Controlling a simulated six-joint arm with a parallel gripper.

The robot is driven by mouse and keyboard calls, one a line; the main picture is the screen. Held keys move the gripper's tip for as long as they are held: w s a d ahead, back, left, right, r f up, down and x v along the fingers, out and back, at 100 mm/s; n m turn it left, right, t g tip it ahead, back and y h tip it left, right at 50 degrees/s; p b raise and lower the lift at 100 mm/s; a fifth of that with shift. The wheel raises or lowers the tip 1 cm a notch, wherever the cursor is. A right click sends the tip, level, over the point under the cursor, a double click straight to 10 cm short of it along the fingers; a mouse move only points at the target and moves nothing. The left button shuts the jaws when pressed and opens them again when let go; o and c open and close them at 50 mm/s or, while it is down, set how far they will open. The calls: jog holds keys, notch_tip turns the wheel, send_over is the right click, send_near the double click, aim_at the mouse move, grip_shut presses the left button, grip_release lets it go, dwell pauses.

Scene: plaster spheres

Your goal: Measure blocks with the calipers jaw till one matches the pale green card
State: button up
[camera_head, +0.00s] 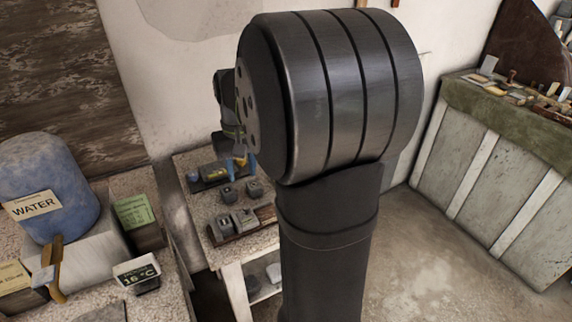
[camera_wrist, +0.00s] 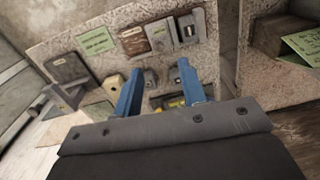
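My gripper (camera_wrist: 161,67) is open, its two blue fingers apart over the bench; nothing shows held. In the head view it (camera_head: 238,163) is partly hidden behind my arm. Small grey blocks stand on the bench, among them a left block (camera_head: 228,196) and a right block (camera_head: 254,189); grey blocks (camera_wrist: 150,78) also show near the fingertips in the wrist view. A brown board (camera_head: 257,222) bears larger grey pieces (camera_head: 243,218), possibly the calipers jaw. Green cards (camera_wrist: 97,40) lie on the bench in the wrist view; which one is the pale green card I cannot tell.
A dark tray with a yellow piece (camera_head: 208,172) lies at the bench's back. At left, a blue water barrel (camera_head: 48,185), a green-labelled box (camera_head: 135,213) and a temperature sign (camera_head: 137,275) crowd another surface. Open floor (camera_head: 430,250) lies right of my arm.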

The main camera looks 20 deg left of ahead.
jog(key=d+f+m, duration=0.1)
jog(key=f+m+g, duration=0.1)
jog(key=f, duration=0.1)
jog(key=d+f+m+g, duration=0.1)
jog(key=shift+w+d+f+y, duration=0.15)
jog(key=shift+w+d+y, duration=0.2)
jog(key=shift+y, duration=0.05)
jog(key=c, duration=0.7)
jog(key=d+f+m+g+y, duration=0.1)
jog(key=f+m, duration=0.1)
jog(key=w+d+f+m+g+y, duration=0.1)
jog(key=m+g, duration=0.1)
jog(key=m, duration=0.1)
jog(key=d+f+m+g+y, duration=0.1)
jog(key=d+f+m+y, duration=0.1)
jog(key=shift+w+d+f, duration=0.1)
jog(key=shift+w+f, duration=0.05)
jog(key=shift+f, duration=0.2)
grip_shut()
jog(key=m+t+y, duration=0.2)
jog(key=m+y, duration=0.8)
jog(key=m, duration=0.3)
send_near(248, 209)
jog(key=x, duration=0.6)
jog(key=shift+w+a+f, duration=0.25)
jog(key=shift+w+a, duration=0.05)
jog(key=shift+s, duration=0.1)
jog(key=shift+s+a, duration=0.45)
jog(key=shift+a, duration=0.05)
